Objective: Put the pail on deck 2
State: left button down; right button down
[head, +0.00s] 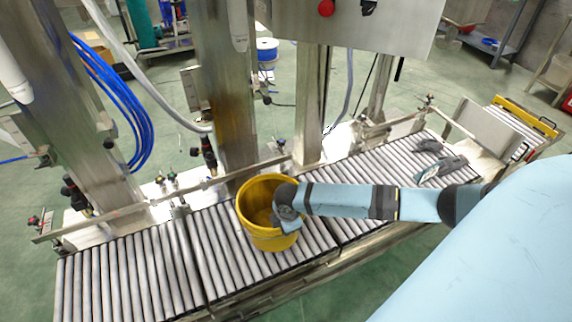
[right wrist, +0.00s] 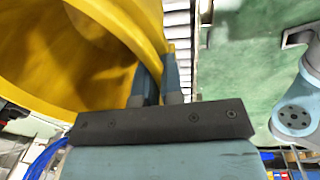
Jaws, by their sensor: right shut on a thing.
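The yellow pail (head: 268,239) is upright at the middle section of the roller conveyor (head: 222,262). I cannot tell whether its base touches the rollers. My right gripper (head: 287,220) is shut on the pail's rim at its right side. In the right wrist view, the gripper's fingers (right wrist: 157,82) pinch the wall of the pail (right wrist: 125,28), one finger inside and one outside. The roller sections show no deck numbers that I can read. My left gripper is not in view.
Further roller sections lie left (head: 112,280) and right (head: 365,168); the left one is bare. A dark grey object (head: 445,168) lies on the right section. Steel columns (head: 220,100) and a side rail with small fittings stand behind the rollers.

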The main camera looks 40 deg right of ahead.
notch_tip(320, 180, down, 3)
jog(key=shift+b, duration=0.35)
jog(key=shift+f, duration=0.2)
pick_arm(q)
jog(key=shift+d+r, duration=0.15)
pick_arm(e)
jog(key=c, duration=1.7)
grip_release()
jog(key=shift+f, duration=0.1)
jog(key=o, duration=0.4)
jog(key=shift+o, duration=0.2)
